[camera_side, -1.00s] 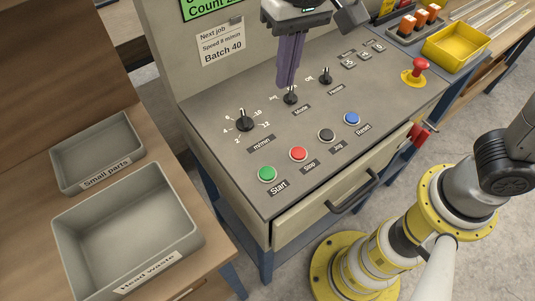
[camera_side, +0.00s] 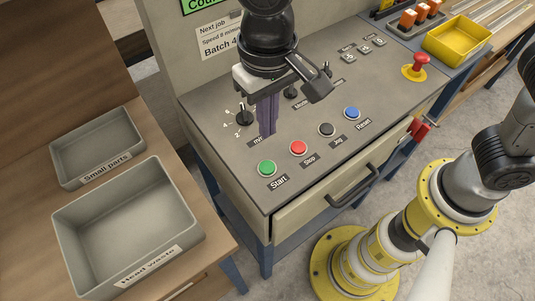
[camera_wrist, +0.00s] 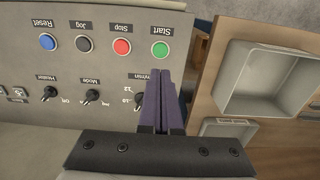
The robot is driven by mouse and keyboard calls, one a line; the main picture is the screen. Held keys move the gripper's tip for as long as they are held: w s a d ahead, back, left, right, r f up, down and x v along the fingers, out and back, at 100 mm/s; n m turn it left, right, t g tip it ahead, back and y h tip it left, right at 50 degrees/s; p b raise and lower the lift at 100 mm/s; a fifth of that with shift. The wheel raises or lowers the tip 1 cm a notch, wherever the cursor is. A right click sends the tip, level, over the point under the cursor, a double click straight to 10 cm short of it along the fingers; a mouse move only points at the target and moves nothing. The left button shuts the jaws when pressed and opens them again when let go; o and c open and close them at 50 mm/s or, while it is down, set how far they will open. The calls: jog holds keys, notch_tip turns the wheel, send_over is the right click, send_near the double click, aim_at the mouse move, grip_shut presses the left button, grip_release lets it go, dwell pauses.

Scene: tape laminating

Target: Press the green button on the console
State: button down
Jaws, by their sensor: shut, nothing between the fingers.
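The green button (camera_side: 267,168), labelled Start, sits at the front left corner of the console's grey top (camera_side: 225,165). It also shows in the wrist view (camera_wrist: 160,50), just beyond my fingertips. My gripper (camera_side: 267,133) points down over the console, behind the green button in the side view. Its purple fingers are together with nothing between them. They appear apart from the button. In the wrist view the gripper (camera_wrist: 163,70) partly covers the m/min dial. The exact height of the fingertips above the panel is hard to tell.
The red Stop button (camera_side: 299,148), black Jog button (camera_side: 326,130) and blue Reset button (camera_side: 352,113) run in a row from the green one. A speed dial (camera_side: 244,117) stands left of my fingers. A red emergency knob (camera_side: 419,63) is at the right. Grey bins (camera_side: 190,235) stand left.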

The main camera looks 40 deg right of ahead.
aim_at(267, 166)
notch_tip(267, 166, down, 11)
jog(key=shift+r, duration=0.15)
dwell(0.4)
